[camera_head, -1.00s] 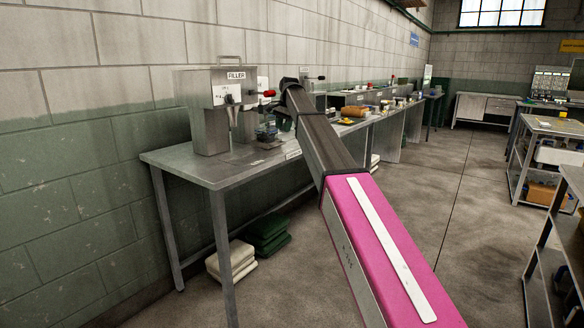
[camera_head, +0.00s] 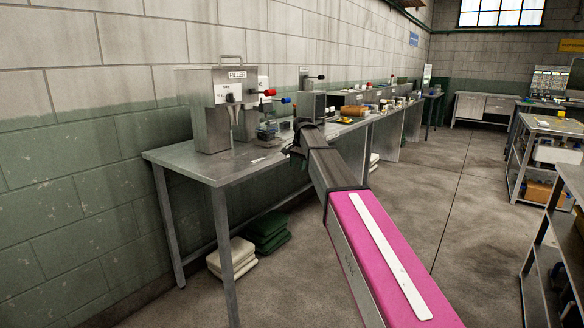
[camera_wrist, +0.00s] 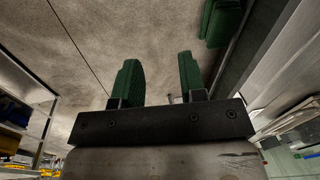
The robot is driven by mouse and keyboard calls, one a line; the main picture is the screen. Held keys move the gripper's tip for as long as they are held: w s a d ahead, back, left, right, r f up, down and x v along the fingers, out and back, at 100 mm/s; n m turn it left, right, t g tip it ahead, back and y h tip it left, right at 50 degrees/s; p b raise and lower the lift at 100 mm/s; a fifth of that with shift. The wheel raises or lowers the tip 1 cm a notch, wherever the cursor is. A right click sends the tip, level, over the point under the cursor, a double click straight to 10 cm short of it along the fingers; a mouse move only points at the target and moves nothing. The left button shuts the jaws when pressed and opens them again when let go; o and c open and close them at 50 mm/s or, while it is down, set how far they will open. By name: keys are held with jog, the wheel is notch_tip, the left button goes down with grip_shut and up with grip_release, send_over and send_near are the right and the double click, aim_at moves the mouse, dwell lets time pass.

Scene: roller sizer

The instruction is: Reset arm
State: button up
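My arm, with a pink link and a dark forearm, reaches toward the long metal bench (camera_head: 215,170) in the head view. Its end is low at the bench's front edge; the fingers are hard to make out there. In the wrist view my gripper (camera_wrist: 160,82) shows two green fingers set well apart, with nothing between them but concrete floor. The gripper is open and empty. A metal machine marked FILLER (camera_head: 206,110) stands on the bench, left of the arm's end.
A small device with a blue handle (camera_head: 268,130) sits right of the filler. White (camera_head: 231,258) and green folded stacks (camera_head: 268,232) lie under the bench; the green one also shows in the wrist view (camera_wrist: 221,22). Shelving (camera_head: 556,235) stands at right. The aisle floor (camera_head: 460,200) is clear.

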jog(key=s+d+f+n, duration=0.1)
jog(key=s+d+f, duration=0.3)
jog(key=s+f, duration=0.45)
jog(key=s+d+f+n, duration=0.1)
jog(key=s+d+f, duration=0.5)
jog(key=f, duration=0.4)
jog(key=s+d+f+n, duration=0.1)
jog(key=s+f, duration=0.3)
jog(key=s, duration=0.4)
jog(key=s+d+f+n+h, duration=0.1)
jog(key=s+d+f, duration=0.2)
jog(key=s+f, duration=0.2)
jog(key=s+d+f+n+g, duration=0.1)
jog(key=s+f, duration=0.3)
jog(key=s, duration=0.6)
jog(key=shift+s+d+f+n, duration=0.3)
jog(key=shift+d+f+n, duration=0.1)
jog(key=shift+d, duration=0.35)
